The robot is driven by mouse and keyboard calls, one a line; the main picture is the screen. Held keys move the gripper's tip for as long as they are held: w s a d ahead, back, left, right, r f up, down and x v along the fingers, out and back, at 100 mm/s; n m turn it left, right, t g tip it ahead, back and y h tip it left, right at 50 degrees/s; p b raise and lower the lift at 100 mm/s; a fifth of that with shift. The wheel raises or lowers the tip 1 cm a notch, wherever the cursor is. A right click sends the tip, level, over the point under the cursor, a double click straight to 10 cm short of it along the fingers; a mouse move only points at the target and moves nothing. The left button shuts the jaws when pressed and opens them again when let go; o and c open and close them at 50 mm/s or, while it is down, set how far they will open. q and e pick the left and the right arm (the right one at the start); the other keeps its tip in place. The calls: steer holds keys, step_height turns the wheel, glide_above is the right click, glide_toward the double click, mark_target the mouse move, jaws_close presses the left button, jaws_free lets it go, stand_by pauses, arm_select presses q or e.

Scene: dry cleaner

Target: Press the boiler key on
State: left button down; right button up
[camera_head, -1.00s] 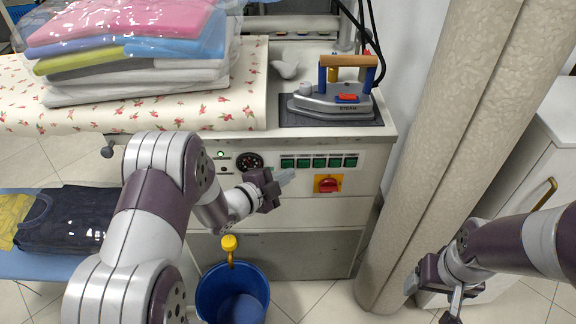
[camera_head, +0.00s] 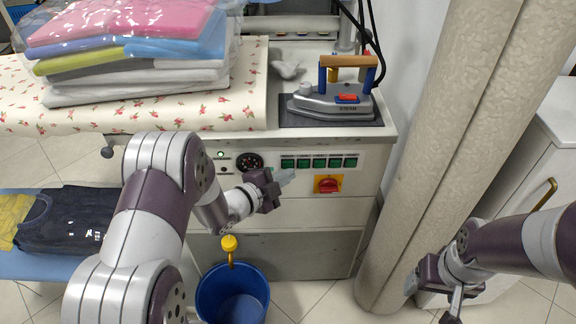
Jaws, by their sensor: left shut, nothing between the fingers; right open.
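A row of several green keys (camera_head: 319,162) sits on the front panel (camera_head: 375,165) of the ironing station. The labels above them are too small to read, so I cannot tell which one is the boiler key. My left gripper (camera_head: 284,176) is shut and empty, its tips just below the leftmost keys. I cannot tell whether it touches the panel. My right gripper (camera_head: 428,300) is open and empty at the lower right, far from the panel, in front of the base of a beige column.
A red rotary switch (camera_head: 328,184) on a yellow plate sits below the keys. A gauge (camera_head: 249,162) and a lit green lamp (camera_head: 220,154) are to the left. A steam iron (camera_head: 335,100) rests above. A blue bucket (camera_head: 212,290) stands below. A beige column (camera_head: 440,150) is at right.

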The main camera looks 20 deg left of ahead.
stand_by(0.6)
arm_select(q)
steer(key=shift+w+a, duration=0.1)
steer(key=shift+w, duration=0.3)
stand_by(0.3)
steer(key=shift+s, duration=0.45)
steer(key=s+d+p, duration=0.1)
steer(key=s+d, duration=0.1)
steer(key=s, duration=0.3)
steer(key=shift+s, duration=0.4)
